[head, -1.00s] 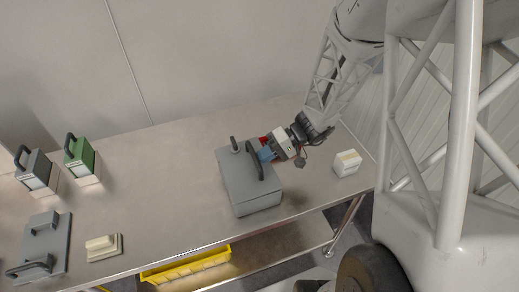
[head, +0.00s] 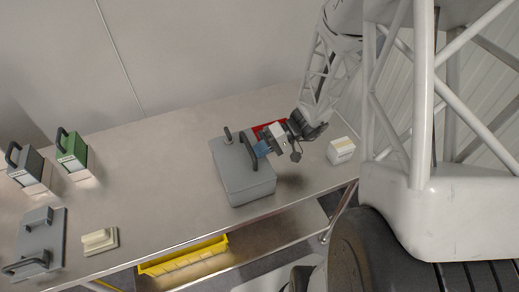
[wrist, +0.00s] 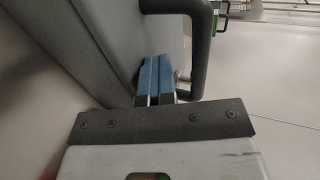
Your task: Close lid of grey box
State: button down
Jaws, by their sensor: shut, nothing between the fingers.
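The grey box (head: 250,188) stands on the metal table, right of the middle. Its lid (head: 234,160) lies flat on top, with a dark loop handle (head: 250,151) and a small dark knob (head: 227,135). Any gap under the lid is too small to tell. My gripper (head: 262,149) is just right of the handle, with blue fingertips close to it. In the wrist view, the blue fingertips (wrist: 154,77) are together and empty, beside a grey surface and the dark handle (wrist: 202,50). I cannot tell whether they touch the handle.
A red item (head: 268,128) lies behind my gripper. A small white box (head: 341,150) stands to the right. At left are a green box (head: 72,150), a dark grey box (head: 26,168), a grey plate with handles (head: 38,243) and a cream block (head: 100,240). The table between is clear.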

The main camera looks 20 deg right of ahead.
jog(key=shift+d, duration=0.1)
jog(key=f+v, duration=0.1)
jog(key=v, duration=0.8)
jog(key=shift+d+r, duration=0.15)
jog(key=shift+d, duration=0.4)
dwell(0.5)
jog(key=s+a+r+t+h, duration=0.1)
jog(key=s+a+r+h, duration=0.3)
jog(key=r, duration=0.4)
jog(key=s+a+r+h, duration=0.4)
jog(key=s+r+h, duration=0.1)
jog(key=r, duration=0.3)
jog(key=s+a+r+t+h, duration=0.1)
jog(key=s+a+r+h, duration=0.3)
jog(key=s+r, duration=0.3)
jog(key=shift+a+r+t+h, duration=0.3)
jog(key=shift+a+r+h, duration=0.1)
jog(key=shift+a+r, duration=0.2)
